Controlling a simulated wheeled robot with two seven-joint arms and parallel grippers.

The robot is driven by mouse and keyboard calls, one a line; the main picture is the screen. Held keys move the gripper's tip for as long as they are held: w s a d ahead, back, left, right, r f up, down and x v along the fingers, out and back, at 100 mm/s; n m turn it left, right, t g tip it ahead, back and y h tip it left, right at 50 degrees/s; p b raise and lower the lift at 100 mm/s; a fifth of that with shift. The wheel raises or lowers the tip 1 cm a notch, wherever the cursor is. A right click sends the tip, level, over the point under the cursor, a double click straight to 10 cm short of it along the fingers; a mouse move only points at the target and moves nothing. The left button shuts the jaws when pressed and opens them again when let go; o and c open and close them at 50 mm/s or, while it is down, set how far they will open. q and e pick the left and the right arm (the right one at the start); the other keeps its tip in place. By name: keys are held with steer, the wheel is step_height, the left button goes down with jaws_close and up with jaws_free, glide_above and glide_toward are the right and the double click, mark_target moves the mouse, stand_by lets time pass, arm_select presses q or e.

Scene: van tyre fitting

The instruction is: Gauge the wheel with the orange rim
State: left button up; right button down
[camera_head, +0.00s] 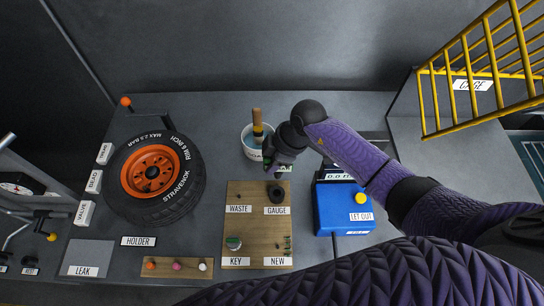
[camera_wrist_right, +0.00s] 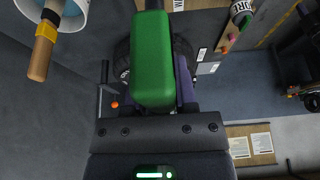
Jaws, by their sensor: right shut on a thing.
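My right gripper (camera_head: 269,162) is above the bench to the right of the wheel, beside the white pot. It is shut on a green, round-edged thing (camera_wrist_right: 153,60), which fills the middle of the wrist view and hides part of the tyre behind it. I cannot tell for certain whether this is the gauge. A dark round piece (camera_head: 277,193) sits at the "GAUGE" label. My left gripper is not in view.
A white pot (camera_head: 251,148) holds a wooden-handled brush. The wooden board (camera_head: 257,222) has WASTE, GAUGE, KEY and NEW places. A blue box (camera_head: 342,207) with a yellow button stands to its right. A yellow cage (camera_head: 480,70) is at upper right.

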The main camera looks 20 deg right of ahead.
step_height(320, 180, down, 4)
steer(key=shift+r+b, duration=0.25)
steer(key=shift+b, duration=0.7)
steer(key=shift+r, duration=0.1)
steer(key=shift+p, duration=0.35)
steer(key=shift+p, duration=0.3)
stand_by(0.5)
